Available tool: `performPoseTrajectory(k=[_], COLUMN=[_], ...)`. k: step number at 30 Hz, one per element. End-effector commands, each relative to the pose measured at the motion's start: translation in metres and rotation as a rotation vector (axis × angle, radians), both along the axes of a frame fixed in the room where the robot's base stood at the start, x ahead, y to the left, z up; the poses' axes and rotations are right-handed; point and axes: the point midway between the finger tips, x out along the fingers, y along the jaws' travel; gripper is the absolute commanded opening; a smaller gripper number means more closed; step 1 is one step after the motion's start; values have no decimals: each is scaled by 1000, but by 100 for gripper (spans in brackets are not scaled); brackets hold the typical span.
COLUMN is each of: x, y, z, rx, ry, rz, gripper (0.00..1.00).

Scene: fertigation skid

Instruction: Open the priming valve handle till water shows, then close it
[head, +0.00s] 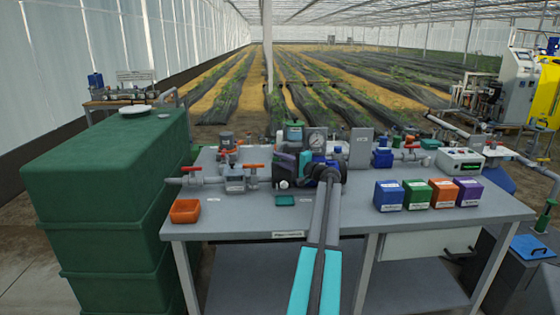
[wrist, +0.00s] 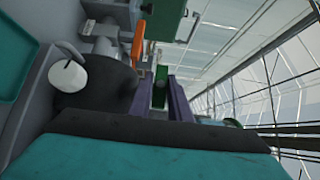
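Several valves with red-orange handles stand on the grey bench. One red-orange handle (head: 254,166) is on the grey pipe just left of my gripper (head: 288,162); no readable label marks it as the priming valve. In the wrist view an orange handle (wrist: 138,40) stands upright, beyond and beside the left finger. My gripper (wrist: 159,98) has its two purple fingers apart, with a gap through which something green shows farther off. The fingers do not appear to hold the handle. A dark rounded pump body with a white knob (wrist: 68,75) lies left of the fingers. No water is visible.
Another red handle (head: 192,168) is farther left. An orange bin (head: 185,211) and green tray (head: 285,200) lie at the bench front. Several coloured boxes, including a blue one (head: 389,195), stand right. A green tank (head: 105,165) borders the left.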

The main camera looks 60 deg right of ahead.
Motion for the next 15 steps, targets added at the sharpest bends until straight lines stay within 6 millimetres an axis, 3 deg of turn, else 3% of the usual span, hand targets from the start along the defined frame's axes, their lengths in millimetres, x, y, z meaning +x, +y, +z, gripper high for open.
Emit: performPoseTrajectory(k=[15], x=[-2], y=[-1], z=[0], rx=[-38], ry=[53], rz=[1], gripper=[0])
